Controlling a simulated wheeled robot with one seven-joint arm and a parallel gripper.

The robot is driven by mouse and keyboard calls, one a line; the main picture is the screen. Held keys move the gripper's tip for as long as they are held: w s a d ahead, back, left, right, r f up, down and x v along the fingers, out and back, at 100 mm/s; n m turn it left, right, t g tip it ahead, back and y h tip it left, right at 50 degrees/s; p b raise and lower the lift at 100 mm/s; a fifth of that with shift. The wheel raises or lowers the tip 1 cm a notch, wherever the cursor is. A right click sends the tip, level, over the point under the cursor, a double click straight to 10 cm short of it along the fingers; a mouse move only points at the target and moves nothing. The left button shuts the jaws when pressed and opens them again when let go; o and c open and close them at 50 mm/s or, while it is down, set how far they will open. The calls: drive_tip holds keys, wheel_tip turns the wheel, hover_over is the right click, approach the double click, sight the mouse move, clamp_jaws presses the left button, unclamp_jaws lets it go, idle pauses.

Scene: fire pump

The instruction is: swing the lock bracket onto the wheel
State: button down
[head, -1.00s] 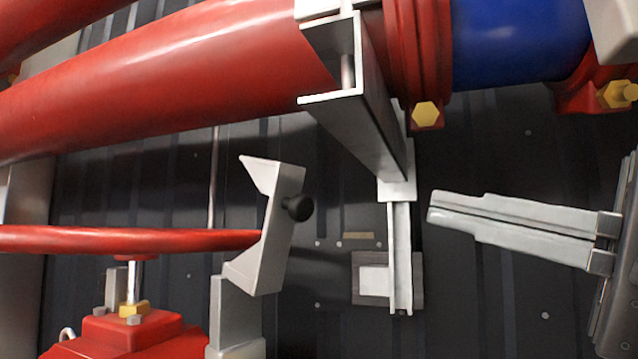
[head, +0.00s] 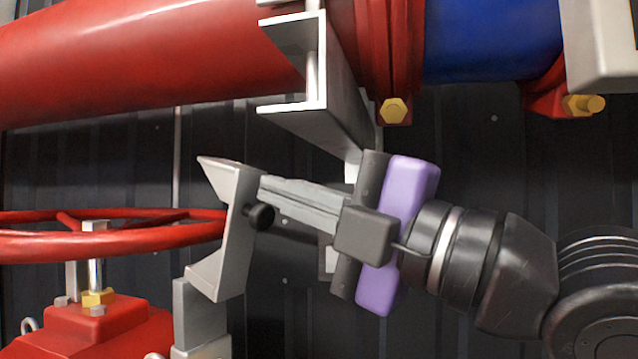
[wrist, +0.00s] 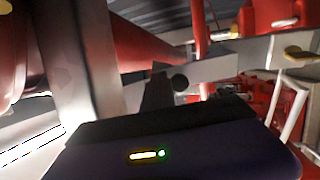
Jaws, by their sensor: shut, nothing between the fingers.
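The lock bracket (head: 226,240) is a light grey C-shaped piece with a black knob (head: 262,216) on its right side, on a grey post. Its open side faces left, toward the red handwheel (head: 110,243). The wheel's right rim reaches the bracket's mouth in the picture; I cannot tell whether it lies inside. My gripper (head: 264,190) is shut and empty, its fingertips at the bracket's right face, just above the knob. I cannot tell whether they touch it. In the wrist view, the knob (wrist: 180,83) shows just right of my dark fingers (wrist: 157,90).
A large red pipe (head: 150,60) with a blue section (head: 490,40) runs above. A grey channel support (head: 325,125) hangs close above my fingers. The red valve body (head: 110,330) stands below the wheel. A dark ribbed wall is behind.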

drive_tip(key=shift+w+a, duration=0.15)
drive_tip(key=shift+a, duration=0.1)
